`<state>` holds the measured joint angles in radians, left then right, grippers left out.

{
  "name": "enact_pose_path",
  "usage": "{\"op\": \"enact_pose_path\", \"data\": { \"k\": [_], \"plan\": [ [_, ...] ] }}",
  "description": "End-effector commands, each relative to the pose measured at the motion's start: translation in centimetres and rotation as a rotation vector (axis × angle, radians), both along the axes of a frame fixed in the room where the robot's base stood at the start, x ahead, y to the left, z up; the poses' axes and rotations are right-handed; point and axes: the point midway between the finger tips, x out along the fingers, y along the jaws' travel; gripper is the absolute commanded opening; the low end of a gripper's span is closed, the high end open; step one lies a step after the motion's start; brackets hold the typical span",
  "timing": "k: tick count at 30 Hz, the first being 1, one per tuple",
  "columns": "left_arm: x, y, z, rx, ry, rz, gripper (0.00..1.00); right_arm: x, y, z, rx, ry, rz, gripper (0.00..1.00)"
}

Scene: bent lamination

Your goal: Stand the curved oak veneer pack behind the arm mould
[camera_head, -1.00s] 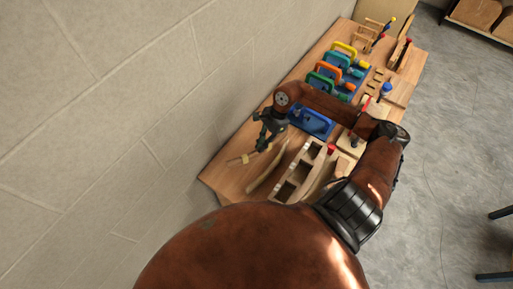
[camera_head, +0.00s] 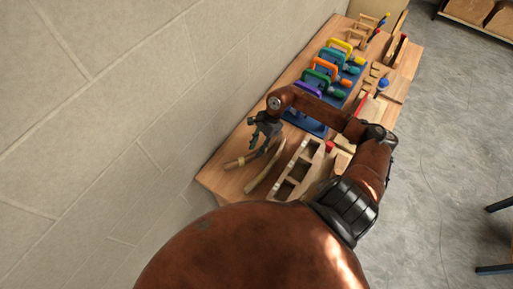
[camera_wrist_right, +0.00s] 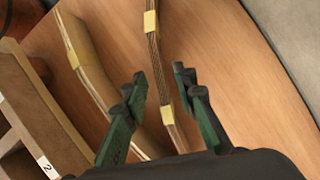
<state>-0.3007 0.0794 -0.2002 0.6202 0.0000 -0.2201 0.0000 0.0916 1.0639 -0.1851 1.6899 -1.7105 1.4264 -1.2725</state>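Two curved strips with yellow tape bands lie on the bench left of a pale wooden mould. The one nearer the wall, a dark-edged layered pack (camera_head: 240,161), also shows in the right wrist view (camera_wrist_right: 152,45). The paler strip (camera_head: 264,173) lies between it and the mould (camera_head: 285,190); it shows in the wrist view too (camera_wrist_right: 90,62). I cannot tell for sure which strip is oak. The mould carries a label "2" in the wrist view (camera_wrist_right: 50,135). My right gripper (camera_wrist_right: 158,84) is open, its fingers apart over the dark-edged pack. My left gripper is not in view.
Several coloured clamps (camera_head: 332,66) sit on a blue rack further along the bench, beside my right forearm. A wall (camera_head: 130,90) runs close along the bench's left side. Bare bench (camera_wrist_right: 235,75) lies between the dark-edged pack and the wall.

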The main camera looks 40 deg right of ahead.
Motion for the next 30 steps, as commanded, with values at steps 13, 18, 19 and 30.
{"op": "enact_pose_path", "data": {
  "k": [13, 18, 19, 30],
  "plan": [
    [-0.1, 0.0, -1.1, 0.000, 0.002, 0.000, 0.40, -0.1, -2.2, 4.9, -0.005, -0.001, -0.001, 0.26],
    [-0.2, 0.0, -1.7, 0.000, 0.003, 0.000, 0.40, -0.3, -3.5, 8.1, -0.004, -0.001, -0.001, 0.26],
    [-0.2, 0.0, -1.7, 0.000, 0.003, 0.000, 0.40, -0.3, -3.7, 8.6, -0.004, -0.001, -0.001, 0.26],
    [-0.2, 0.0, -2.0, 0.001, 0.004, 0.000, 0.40, -0.4, -4.5, 11.1, 0.001, 0.000, 0.000, 0.26]
  ]
}}
